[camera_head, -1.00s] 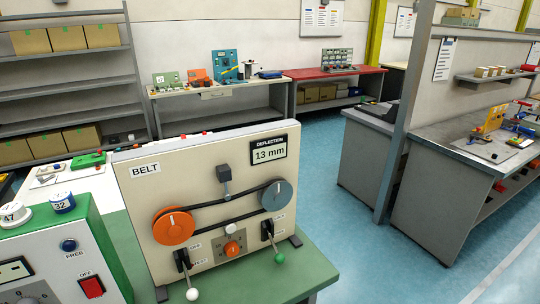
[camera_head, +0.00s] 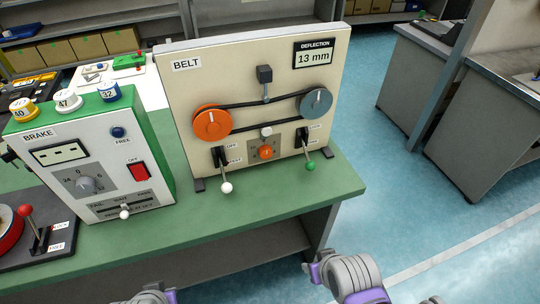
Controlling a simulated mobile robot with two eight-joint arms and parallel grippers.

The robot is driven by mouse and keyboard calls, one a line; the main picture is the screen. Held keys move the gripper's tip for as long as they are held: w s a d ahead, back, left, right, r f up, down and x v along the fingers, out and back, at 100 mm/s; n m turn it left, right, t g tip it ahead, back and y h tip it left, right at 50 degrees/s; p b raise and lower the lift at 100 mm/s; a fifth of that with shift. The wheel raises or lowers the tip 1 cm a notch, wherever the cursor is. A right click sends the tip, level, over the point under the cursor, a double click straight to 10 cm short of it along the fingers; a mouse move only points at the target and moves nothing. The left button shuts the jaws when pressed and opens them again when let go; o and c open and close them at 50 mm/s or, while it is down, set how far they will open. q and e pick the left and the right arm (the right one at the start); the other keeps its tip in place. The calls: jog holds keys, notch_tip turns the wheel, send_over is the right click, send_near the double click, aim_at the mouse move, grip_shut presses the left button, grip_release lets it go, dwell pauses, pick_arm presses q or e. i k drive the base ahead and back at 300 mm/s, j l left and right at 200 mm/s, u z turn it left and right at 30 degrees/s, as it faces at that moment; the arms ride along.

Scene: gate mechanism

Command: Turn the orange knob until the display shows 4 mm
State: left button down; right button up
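The beige BELT panel (camera_head: 262,65) stands upright on the green bench. Its DEFLECTION display (camera_head: 313,54) reads 13 mm. The small orange knob (camera_head: 266,152) sits low on the panel, on a grey dial plate between two levers. A large orange pulley (camera_head: 211,123) and a grey-blue pulley (camera_head: 316,102) carry a black belt, with a black block and roller above it. Nothing of mine touches the knob. Purple and grey parts of my arms show at the bottom edge, well below the panel. I cannot make out either gripper's fingers.
A white-ball lever (camera_head: 226,187) and a green-ball lever (camera_head: 310,167) stick out on either side of the knob. The BRAKE box (camera_head: 95,160) stands to the left. The green bench top (camera_head: 270,195) is clear in front of the panel. Blue floor is open at right.

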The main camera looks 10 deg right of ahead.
aim_at(266, 151)
jog(key=z, duration=1.3)
jog(key=k+j+z, duration=0.1)
jog(key=k+j, duration=0.2)
jog(key=j, duration=0.15)
jog(key=k+j+z, duration=0.15)
jog(key=k+j, duration=0.15)
jog(key=j, duration=0.1)
